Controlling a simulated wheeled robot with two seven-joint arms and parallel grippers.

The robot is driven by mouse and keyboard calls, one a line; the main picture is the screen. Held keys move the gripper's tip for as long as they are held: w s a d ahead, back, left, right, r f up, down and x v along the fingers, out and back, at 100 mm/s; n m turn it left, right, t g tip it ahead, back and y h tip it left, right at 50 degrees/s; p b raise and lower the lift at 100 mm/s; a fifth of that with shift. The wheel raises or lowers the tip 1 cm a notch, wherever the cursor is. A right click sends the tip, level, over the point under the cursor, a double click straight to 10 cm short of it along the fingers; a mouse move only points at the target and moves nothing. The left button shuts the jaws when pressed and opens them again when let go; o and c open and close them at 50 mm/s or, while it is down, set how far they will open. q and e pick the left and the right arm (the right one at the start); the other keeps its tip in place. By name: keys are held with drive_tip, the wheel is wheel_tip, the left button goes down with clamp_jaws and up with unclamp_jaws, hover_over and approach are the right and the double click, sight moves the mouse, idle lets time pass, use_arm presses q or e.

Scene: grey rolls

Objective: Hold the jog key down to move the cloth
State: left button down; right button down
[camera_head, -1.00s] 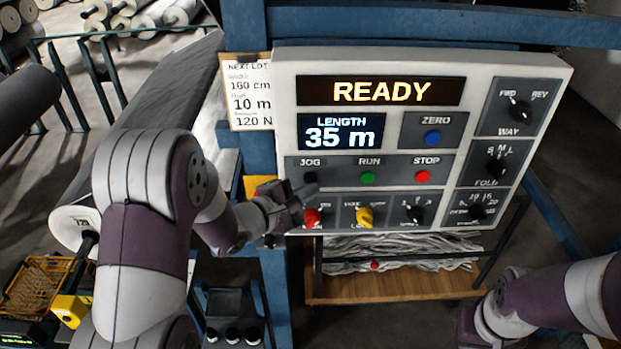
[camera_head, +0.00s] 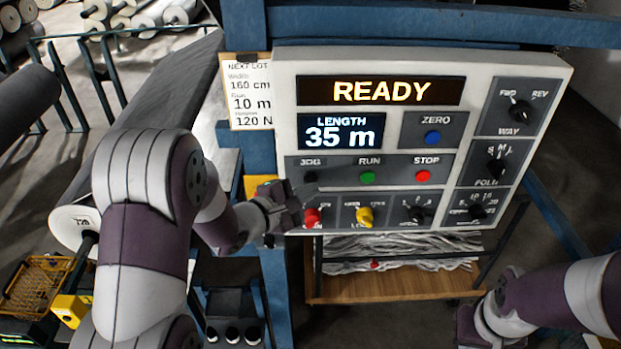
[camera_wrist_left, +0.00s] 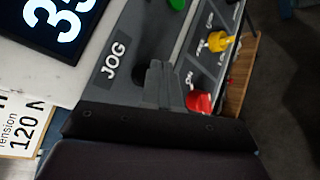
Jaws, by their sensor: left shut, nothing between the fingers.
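The control panel (camera_head: 390,75) faces me, with READY lit and a length of 35 m. The black jog key (camera_head: 310,177) is at the left of its key row, under the JOG label. My left gripper (camera_head: 306,191) is shut and empty, its fingertips just below and beside that key. In the left wrist view the shut fingers (camera_wrist_left: 158,82) point at the dark jog key (camera_wrist_left: 146,68) and partly cover it. I cannot tell whether they touch it. Grey cloth (camera_head: 165,85) stretches away at the left. My right arm is at the lower right; its fingers are not clear.
A green RUN key (camera_head: 367,178) and red STOP key (camera_head: 422,177) are to the right of the jog key. A red knob (camera_head: 313,217) and a yellow knob (camera_head: 365,217) sit close below. A blue post (camera_head: 275,290) stands under the panel's left side.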

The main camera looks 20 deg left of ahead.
idle(0.7)
use_arm(q)
drive_tip(key=shift+w+a+p, duration=0.1)
drive_tip(key=shift+w+p, duration=0.35)
drive_tip(key=shift+w+a+p, duration=0.15)
drive_tip(key=shift+w+p, duration=0.15)
drive_tip(key=shift+w, duration=0.1)
idle(0.6)
drive_tip(key=shift+s, duration=0.1)
idle(5.1)
drive_tip(key=shift+s+d+p, duration=0.25)
drive_tip(key=shift+s+p, duration=0.05)
drive_tip(key=shift+s, duration=0.4)
